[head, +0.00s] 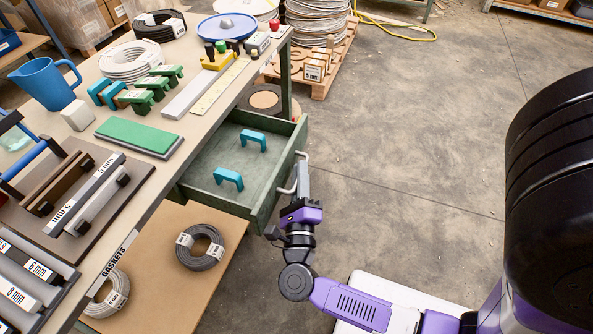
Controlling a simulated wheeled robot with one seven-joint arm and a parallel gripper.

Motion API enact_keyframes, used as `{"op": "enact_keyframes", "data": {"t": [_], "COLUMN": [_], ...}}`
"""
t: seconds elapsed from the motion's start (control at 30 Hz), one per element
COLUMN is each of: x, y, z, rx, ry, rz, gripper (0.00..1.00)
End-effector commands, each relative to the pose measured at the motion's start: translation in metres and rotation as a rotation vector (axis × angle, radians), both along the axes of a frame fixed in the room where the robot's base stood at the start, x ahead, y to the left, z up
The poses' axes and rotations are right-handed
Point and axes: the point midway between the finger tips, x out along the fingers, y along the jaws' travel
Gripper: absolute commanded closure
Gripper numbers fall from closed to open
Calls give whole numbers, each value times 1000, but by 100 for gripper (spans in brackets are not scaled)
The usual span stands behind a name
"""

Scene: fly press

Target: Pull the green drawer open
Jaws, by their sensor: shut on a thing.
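The green drawer (217,191) is under the workbench, pulled well out from it, with its inside in view. Two teal handle-shaped pieces lie in it, one toward the back (253,138) and one nearer the front (229,178). A pale bar handle (297,172) is on the drawer's front face. My gripper (300,186) is at this handle, outside the drawer front, and is shut on it. The fingertips are small in the head view and partly hidden by the handle and the drawer front.
The workbench top (205,130) holds a blue jug (45,84), a green block (138,136) and coiled cable (131,61). A lower shelf (160,255) bears a grey coil (200,247). A pallet (318,75) stands behind. The concrete floor (420,130) to the right is clear.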

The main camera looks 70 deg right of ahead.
Motion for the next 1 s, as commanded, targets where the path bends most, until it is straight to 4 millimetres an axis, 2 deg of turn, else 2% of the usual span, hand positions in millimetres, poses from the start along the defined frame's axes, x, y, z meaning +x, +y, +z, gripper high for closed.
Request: {"op": "enact_keyframes", "data": {"t": [0.13,0.17,0.2,0.57,1.0], "x": [1,1,1,0,-23], "y": [2,2,2,4,61], "z": [-1,-1,-1,-2,-16], "rx": [1,1,0,1,1], "ry": [3,3,2,2,5], "rz": [6,6,5,3,4], "gripper": [100,85,80,80,80]}}
